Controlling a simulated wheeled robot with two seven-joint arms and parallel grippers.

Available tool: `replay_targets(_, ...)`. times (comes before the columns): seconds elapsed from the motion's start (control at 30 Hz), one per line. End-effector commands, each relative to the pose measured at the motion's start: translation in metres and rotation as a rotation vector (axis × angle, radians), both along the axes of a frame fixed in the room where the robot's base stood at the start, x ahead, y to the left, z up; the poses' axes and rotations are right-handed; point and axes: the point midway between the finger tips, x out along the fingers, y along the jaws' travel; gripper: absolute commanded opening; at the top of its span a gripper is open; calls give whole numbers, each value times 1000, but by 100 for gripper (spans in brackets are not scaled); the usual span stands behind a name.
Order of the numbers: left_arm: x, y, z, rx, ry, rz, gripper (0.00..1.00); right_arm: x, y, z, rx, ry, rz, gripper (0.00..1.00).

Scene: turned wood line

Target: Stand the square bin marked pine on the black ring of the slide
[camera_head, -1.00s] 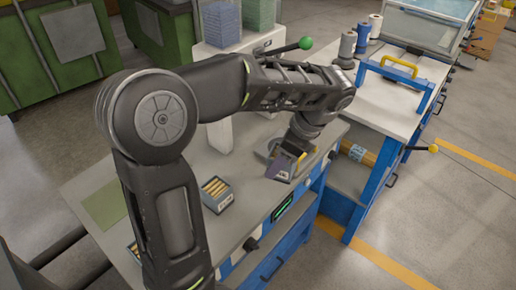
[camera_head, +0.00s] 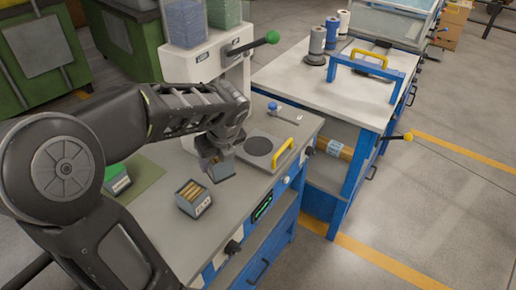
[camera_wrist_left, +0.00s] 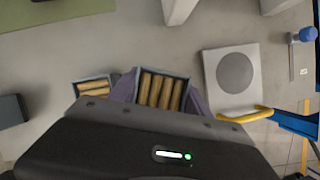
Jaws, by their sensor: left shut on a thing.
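My left gripper (camera_head: 215,157) is shut on a grey square bin (camera_head: 222,172) of wooden dowels. In the left wrist view the bin (camera_wrist_left: 162,90) sits between purple fingers, its open top towards the camera. No mark on it can be read. The slide (camera_head: 247,158) is a light plate with a round dark ring (camera_head: 258,146) and a yellow handle (camera_head: 284,152). The held bin is left of the ring, apart from it. The slide (camera_wrist_left: 212,75) also shows in the left wrist view, its ring (camera_wrist_left: 235,73) bare. My right gripper is not in view.
Another bin of dowels (camera_head: 193,198) stands on the bench nearer the front. A green-topped bin (camera_head: 117,181) is on the green mat (camera_head: 146,176). The white press (camera_head: 200,66) with a green-knobbed lever stands behind. A blue-handled tool (camera_head: 273,107) lies behind the slide.

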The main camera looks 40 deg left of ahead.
Motion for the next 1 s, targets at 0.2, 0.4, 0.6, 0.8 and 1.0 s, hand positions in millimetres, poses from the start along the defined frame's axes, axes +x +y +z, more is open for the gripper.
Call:
replay_targets(0.2, 0, 1, 0, 1, 1, -8, 9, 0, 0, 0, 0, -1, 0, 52)
replay_targets(0.4, 6, 1, 1, 2, 2, -8, 9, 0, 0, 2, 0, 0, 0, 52)
replay_targets(0.6, 42, 1, 2, -1, 3, -9, 9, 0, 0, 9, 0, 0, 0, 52)
replay_targets(0.8, 100, 2, 2, -1, 3, -9, 9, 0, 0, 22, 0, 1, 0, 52)
replay_targets(1.0, 153, 3, 2, -1, 3, -6, 9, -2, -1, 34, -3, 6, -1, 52)
